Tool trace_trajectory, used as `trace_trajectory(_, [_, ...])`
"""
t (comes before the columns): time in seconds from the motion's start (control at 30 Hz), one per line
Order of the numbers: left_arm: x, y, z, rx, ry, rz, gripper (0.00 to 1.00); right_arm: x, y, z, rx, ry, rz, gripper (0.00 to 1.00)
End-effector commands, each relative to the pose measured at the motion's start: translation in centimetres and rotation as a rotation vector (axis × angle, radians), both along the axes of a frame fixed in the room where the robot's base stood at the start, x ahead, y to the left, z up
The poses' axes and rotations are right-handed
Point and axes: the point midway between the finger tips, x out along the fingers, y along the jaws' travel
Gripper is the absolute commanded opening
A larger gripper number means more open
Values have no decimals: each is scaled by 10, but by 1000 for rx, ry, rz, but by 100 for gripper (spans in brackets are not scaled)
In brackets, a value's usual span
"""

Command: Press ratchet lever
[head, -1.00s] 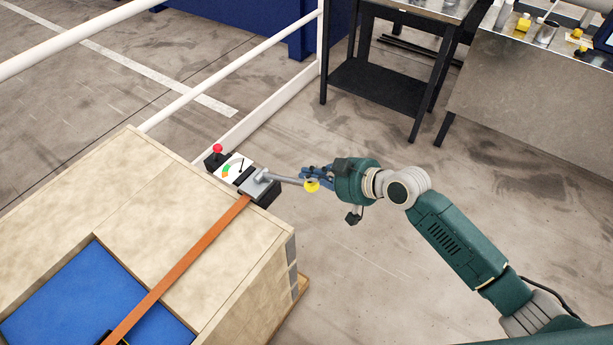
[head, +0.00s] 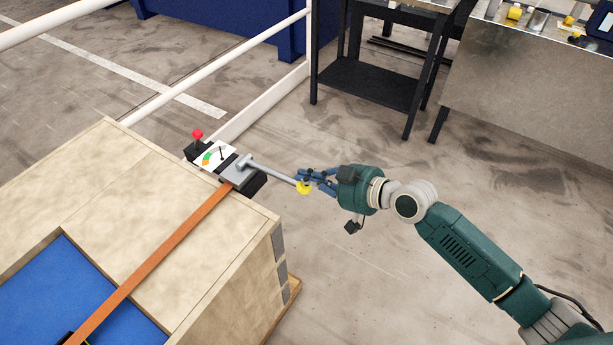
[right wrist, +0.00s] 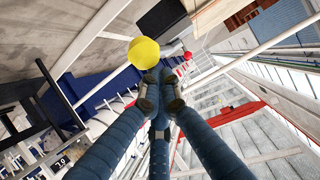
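The ratchet lever (head: 272,172) is a grey rod with a yellow knob (head: 304,188) at its end. It slants down to the right from the grey ratchet (head: 236,171) on the crate's corner, out past the crate's edge. An orange strap (head: 165,252) runs from the ratchet across the crate. My right gripper (head: 309,178) is at the knob, with its blue fingers brought together. In the right wrist view the fingertips (right wrist: 159,92) are close together, and the yellow knob (right wrist: 143,53) shows just beyond them, not between them. Whether they touch it is unclear. My left gripper is out of view.
A gauge (head: 214,155) and a red-knobbed stick (head: 197,135) sit beside the ratchet on the wooden crate (head: 150,185). White rails (head: 215,75) run behind it. A dark shelf stand (head: 370,85) and a grey bench (head: 530,90) stand at the back right. The floor below my arm is clear.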

Motion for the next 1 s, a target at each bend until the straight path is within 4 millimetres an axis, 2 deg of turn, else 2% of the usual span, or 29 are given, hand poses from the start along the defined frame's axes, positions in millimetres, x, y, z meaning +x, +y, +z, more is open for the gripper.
trace_trajectory(0.03, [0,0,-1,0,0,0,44,-6,-2,-16,-18,28,6,0])
trace_trajectory(0.17, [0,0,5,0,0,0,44,-5,0,-9,-18,26,4,0])
trace_trajectory(0.27, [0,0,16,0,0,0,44,-2,2,6,-15,21,1,0])
trace_trajectory(0.4, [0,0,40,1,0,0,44,6,9,39,-8,8,-6,0])
trace_trajectory(0.47, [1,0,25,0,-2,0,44,-5,-6,27,-13,11,-8,0])
trace_trajectory(0.7, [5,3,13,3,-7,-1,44,-38,-46,42,-10,7,-8,0])
trace_trajectory(0.87, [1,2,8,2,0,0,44,-50,-61,50,-6,3,-8,0])
trace_trajectory(1.0, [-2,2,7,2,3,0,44,-55,-66,54,-2,2,-8,0])
